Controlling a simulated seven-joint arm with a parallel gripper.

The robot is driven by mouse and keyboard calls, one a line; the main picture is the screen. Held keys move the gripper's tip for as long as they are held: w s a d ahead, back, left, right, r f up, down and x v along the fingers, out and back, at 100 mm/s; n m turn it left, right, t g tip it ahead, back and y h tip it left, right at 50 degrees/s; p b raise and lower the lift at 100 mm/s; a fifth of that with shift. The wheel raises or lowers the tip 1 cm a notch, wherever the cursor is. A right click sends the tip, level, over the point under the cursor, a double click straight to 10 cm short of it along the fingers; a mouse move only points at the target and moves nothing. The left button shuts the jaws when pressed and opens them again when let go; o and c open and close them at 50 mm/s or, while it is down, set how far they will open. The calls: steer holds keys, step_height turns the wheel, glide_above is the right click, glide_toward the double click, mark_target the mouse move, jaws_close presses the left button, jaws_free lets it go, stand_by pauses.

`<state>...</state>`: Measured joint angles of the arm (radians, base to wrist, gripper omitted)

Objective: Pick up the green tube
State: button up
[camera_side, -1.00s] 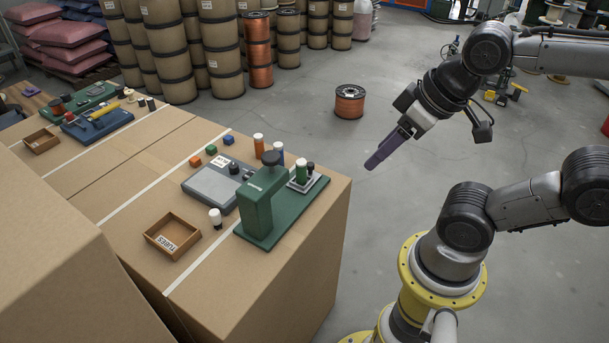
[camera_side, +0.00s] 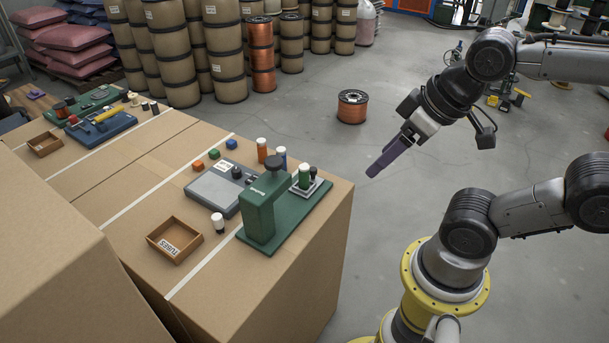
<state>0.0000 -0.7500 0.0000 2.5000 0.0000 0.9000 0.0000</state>
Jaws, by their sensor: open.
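The green tube (camera_side: 304,179) with a white cap stands upright on a small pale plate at the right end of the green press base. My gripper (camera_side: 374,169), with long purple-grey fingers, is in the air to the right of the box's edge, apart from the tube and to its right. It is open and holds nothing that I can see. The fingers overlap in this view, so the gap between them is hard to see.
The green press (camera_side: 264,205) stands just left of the tube. An orange tube (camera_side: 262,152) and a blue tube (camera_side: 281,158) stand behind it. A grey scale (camera_side: 213,192), a white-capped tube (camera_side: 218,223) and a wooden tray marked TUBES (camera_side: 160,246) are farther left.

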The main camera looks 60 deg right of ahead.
stand_by(0.3)
steer(key=w+d+r+n+h, duration=0.2)
steer(key=w+d+r+n, duration=0.15)
steer(key=w+n, duration=0.5)
steer(key=n+g+h, duration=0.2)
steer(key=n+g, duration=0.2)
steer(key=n, duration=0.7)
glide_above(303, 167)
steer(key=a, duration=0.5)
step_height(303, 167, down, 11)
steer(key=shift+g+h, duration=0.3)
steer(key=shift+g, duration=0.1)
steer(key=x, duration=0.6)
steer(key=s+x, duration=0.1)
steer(key=x, duration=0.2)
steer(key=shift+w+a+f, duration=0.1)
steer(key=shift+a+f, duration=0.15)
steer(key=shift+f, duration=0.3)
steer(key=shift+x, duration=3.15)
jaws_close()
